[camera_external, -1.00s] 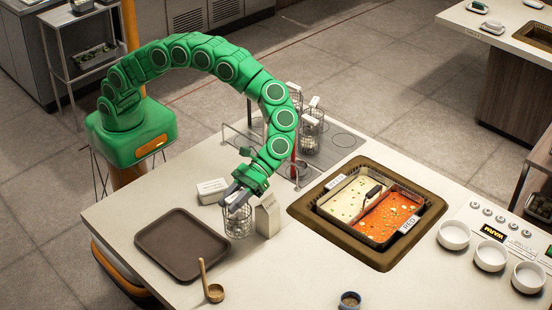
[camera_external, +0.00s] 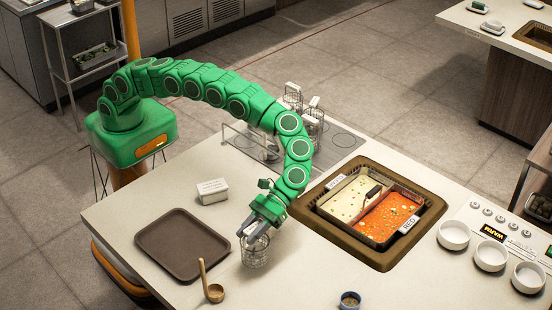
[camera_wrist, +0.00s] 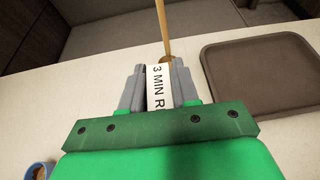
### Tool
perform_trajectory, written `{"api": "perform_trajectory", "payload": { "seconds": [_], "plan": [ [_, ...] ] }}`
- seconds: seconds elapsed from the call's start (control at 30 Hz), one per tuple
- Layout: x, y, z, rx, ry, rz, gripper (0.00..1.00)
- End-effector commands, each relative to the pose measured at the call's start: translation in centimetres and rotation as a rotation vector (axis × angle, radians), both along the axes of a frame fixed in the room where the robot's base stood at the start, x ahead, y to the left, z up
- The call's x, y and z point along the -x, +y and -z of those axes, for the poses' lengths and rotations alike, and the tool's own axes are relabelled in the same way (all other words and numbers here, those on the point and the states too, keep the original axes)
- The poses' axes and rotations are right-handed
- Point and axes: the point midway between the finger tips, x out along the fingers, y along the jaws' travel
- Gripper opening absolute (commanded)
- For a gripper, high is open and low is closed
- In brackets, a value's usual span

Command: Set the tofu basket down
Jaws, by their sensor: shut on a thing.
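A wire basket (camera_external: 257,254) hangs below my gripper (camera_external: 252,234) in the external view, over the counter between the tray and the sunken pot. My gripper is shut on its white handle. In the wrist view my gripper (camera_wrist: 159,75) has the white handle label (camera_wrist: 158,87), reading "3 MIN R", between its grey fingers. The basket's body is hidden in the wrist view. I cannot tell whether its bottom touches the counter, or see its contents clearly.
A brown tray (camera_external: 182,246) and a wooden ladle (camera_external: 213,292) lie left of the basket. A white box (camera_external: 212,190) stands behind the tray. The divided pot (camera_external: 408,232) is to the right. A small blue cup (camera_external: 349,300) stands in front. More wire baskets (camera_external: 314,133) stand behind.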

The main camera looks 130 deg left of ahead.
Motion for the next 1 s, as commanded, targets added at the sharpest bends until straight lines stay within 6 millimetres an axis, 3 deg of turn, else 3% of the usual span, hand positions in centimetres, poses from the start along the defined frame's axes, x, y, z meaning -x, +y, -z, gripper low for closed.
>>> {"api": "perform_trajectory", "payload": {
  "seconds": [0.47,0.73,1.0],
  "plan": [
    [-1.2,0.0,1.2,0.001,-0.004,-0.002,0.0],
    [-1.3,-0.1,4.2,0.001,0.001,-0.001,0.0],
    [-1.4,-0.1,4.5,0.0,-0.002,-0.001,0.0]
  ]
}}
